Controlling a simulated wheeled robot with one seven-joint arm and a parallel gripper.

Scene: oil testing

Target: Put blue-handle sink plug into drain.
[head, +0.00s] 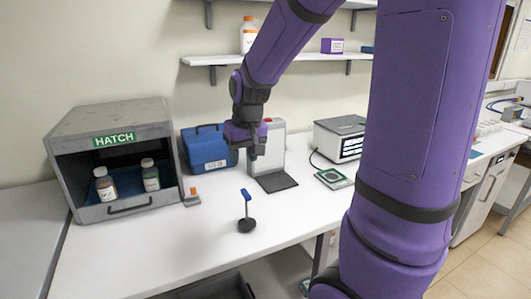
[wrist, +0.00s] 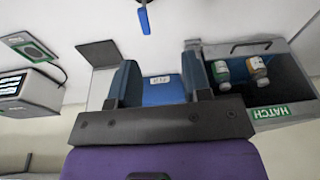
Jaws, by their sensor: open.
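The sink plug (head: 246,213) stands upright on the white worktop near its front edge, with a blue handle on top, a thin stem and a round black base. I cannot make out a drain in either view.
A grey hatch box (head: 110,112) with two bottles stands at left. Behind my gripper are a blue case (head: 207,150) and a white device with a dark plate (head: 274,182). A small orange-and-grey item (head: 192,198) lies beside the hatch. The worktop around the plug is clear.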

